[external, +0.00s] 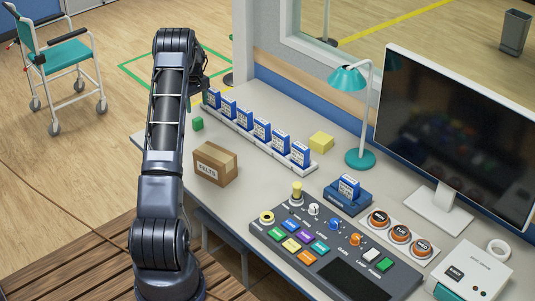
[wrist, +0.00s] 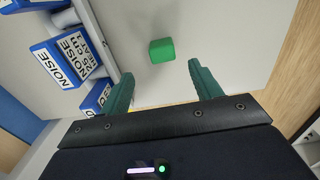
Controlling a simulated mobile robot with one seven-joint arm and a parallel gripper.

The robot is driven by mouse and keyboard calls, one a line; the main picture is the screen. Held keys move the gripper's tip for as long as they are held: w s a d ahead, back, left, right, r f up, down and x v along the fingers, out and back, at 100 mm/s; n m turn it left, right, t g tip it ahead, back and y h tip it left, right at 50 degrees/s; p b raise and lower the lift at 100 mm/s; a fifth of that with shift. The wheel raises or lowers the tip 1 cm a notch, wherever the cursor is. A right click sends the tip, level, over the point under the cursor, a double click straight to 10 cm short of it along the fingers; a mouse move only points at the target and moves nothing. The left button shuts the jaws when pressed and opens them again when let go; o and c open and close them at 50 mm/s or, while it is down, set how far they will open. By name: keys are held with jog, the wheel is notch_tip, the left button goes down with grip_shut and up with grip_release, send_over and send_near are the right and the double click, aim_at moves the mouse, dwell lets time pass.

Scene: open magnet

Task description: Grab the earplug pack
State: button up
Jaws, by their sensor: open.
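Several blue-and-white packs (external: 262,131) stand in a row on a long pale rack on the desk. Similar blue packs with black print, including "NOISE", show at the left of the wrist view (wrist: 68,58). Another blue pack (external: 348,187) stands apart in a dark blue holder (external: 346,202). No label reads clearly as earplugs, so I cannot tell which is the earplug pack. My gripper (wrist: 160,72) is open with nothing between its teal fingers. It is near the rack's far left end, mostly hidden behind my arm in the external view.
A green cube (wrist: 162,50) lies on the desk beyond my fingertips; it also shows in the external view (external: 197,124). A brown box (external: 215,164), yellow block (external: 321,142), teal lamp (external: 360,158), button console (external: 320,245) and monitor (external: 455,130) occupy the desk.

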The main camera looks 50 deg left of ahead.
aim_at(197, 118)
notch_tip(197, 118, down, 4)
jog(key=shift+f, duration=0.1)
jog(key=shift+s+a+f, duration=0.1)
jog(key=shift+f, duration=1.25)
jog(key=shift+s+a+f, duration=0.1)
jog(key=shift+f, duration=1.2)
jog(key=shift+c, duration=0.2)
jog(key=c, duration=1)
